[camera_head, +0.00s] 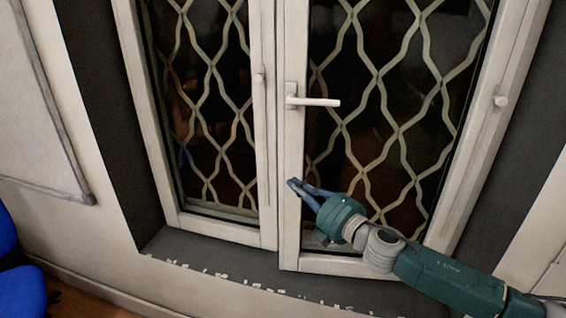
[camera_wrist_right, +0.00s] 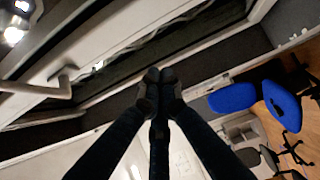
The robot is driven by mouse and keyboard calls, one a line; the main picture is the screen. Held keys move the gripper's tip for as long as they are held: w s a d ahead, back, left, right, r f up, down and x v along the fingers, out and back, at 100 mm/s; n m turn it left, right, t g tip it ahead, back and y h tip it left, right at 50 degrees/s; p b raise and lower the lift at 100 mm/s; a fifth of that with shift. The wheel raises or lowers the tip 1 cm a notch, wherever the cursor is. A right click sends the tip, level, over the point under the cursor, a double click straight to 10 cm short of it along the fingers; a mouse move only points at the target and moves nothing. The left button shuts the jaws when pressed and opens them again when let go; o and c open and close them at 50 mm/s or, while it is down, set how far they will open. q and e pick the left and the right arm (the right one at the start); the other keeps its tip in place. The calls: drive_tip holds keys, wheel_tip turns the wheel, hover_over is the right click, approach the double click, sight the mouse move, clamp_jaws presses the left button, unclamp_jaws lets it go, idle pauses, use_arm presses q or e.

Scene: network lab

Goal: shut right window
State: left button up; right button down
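The right window (camera_head: 291,150) is a white-framed sash with dark glass and a wavy lattice pattern. Its white handle (camera_head: 318,101) points right; a white handle also shows in the right wrist view (camera_wrist_right: 62,84). The sash's lower left corner sits lower in the picture than the left window's (camera_head: 268,150) bottom edge, so it appears slightly ajar toward me. My right gripper (camera_head: 292,183) is at the sash's left upright, below the handle. Its fingers meet at the tips in the wrist view (camera_wrist_right: 158,76), with nothing between them. I cannot tell whether they touch the frame. My left gripper is out of view.
A dark sill (camera_head: 200,262) runs below the windows. A whiteboard (camera_head: 35,100) hangs on the left wall. Blue chairs (camera_head: 20,290) stand at the lower left; they also show in the right wrist view (camera_wrist_right: 232,97). A knob (camera_head: 500,101) sits on the right frame.

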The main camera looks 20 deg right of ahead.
drive_tip(key=x, duration=0.3)
drive_tip(key=d+p+x, duration=0.1)
drive_tip(key=x, duration=0.2)
drive_tip(key=p+x, duration=0.1)
drive_tip(key=x, duration=0.2)
drive_tip(key=shift+w+d, duration=0.3)
drive_tip(key=shift+w, duration=0.15)
drive_tip(key=shift+w+d+p, duration=0.3)
drive_tip(key=shift+w, duration=0.15)
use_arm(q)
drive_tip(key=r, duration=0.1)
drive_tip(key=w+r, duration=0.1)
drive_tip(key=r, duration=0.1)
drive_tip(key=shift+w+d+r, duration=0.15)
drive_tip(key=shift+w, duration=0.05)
use_arm(e)
drive_tip(key=shift+w, duration=0.1)
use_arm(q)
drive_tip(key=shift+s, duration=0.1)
